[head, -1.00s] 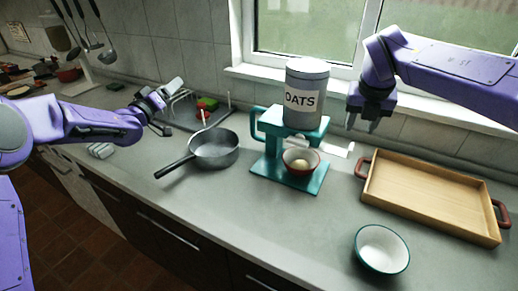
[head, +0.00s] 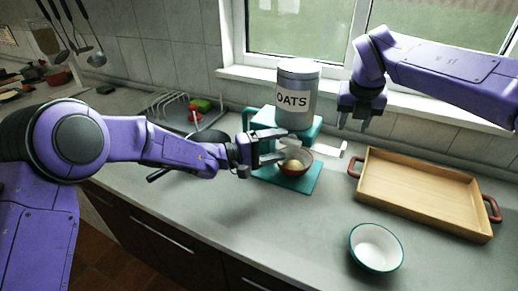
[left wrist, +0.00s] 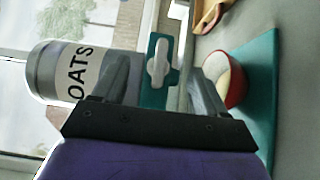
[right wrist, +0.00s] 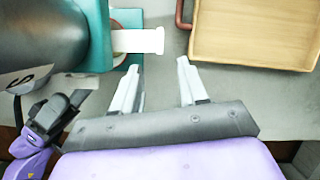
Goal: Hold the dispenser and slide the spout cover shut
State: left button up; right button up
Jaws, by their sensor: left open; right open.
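The dispenser is a grey OATS canister (head: 297,95) on a teal stand (head: 305,180). It also shows in the left wrist view (left wrist: 68,72). The white spout cover (head: 331,148) juts out to the right from under the canister; the right wrist view shows its tab (right wrist: 138,41). My left gripper (head: 280,146) is open at the left front of the stand and hides its handle in the head view. In the left wrist view a teal part (left wrist: 152,93) shows between its fingers. My right gripper (head: 355,124) is open and empty, right of the canister, above the cover's level.
A red bowl (head: 304,169) with pale contents stands on the stand's base. A wooden tray (head: 420,190) lies to the right, a white teal-rimmed bowl (head: 376,248) in front. A rack (head: 185,110) is behind my left arm, which mostly hides the pan.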

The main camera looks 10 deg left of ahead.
aim_at(285, 144)
pick_arm(q)
jog(key=x, duration=0.5)
